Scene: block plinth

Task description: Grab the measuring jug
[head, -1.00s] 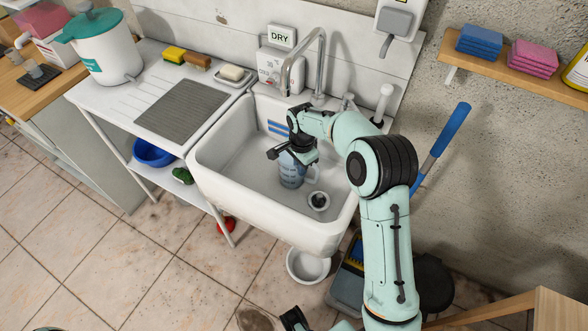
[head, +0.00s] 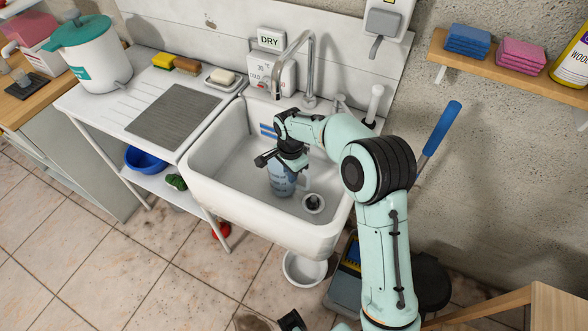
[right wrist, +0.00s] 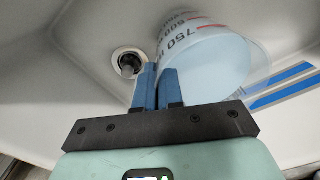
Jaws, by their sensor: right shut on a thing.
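The measuring jug (head: 281,180) is a translucent blue jug with printed markings, inside the white sink (head: 220,190) to the left of the drain. It also shows in the right wrist view (right wrist: 205,65), with its scale figures and open mouth visible. My right gripper (head: 284,163) is at the jug's top, shut on it, and partly hides its rim. In the right wrist view its two blue fingers (right wrist: 158,88) are close together against the jug's side. I cannot tell whether the jug touches the sink floor. A dark part, likely my left gripper (head: 291,320), shows at the bottom edge.
The tap (head: 308,70) arches over the back of the sink. The drain (head: 313,203) lies right of the jug. A draining board with a grey mat (head: 178,112) is on the left. A shelf (head: 500,68) with sponges hangs at right.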

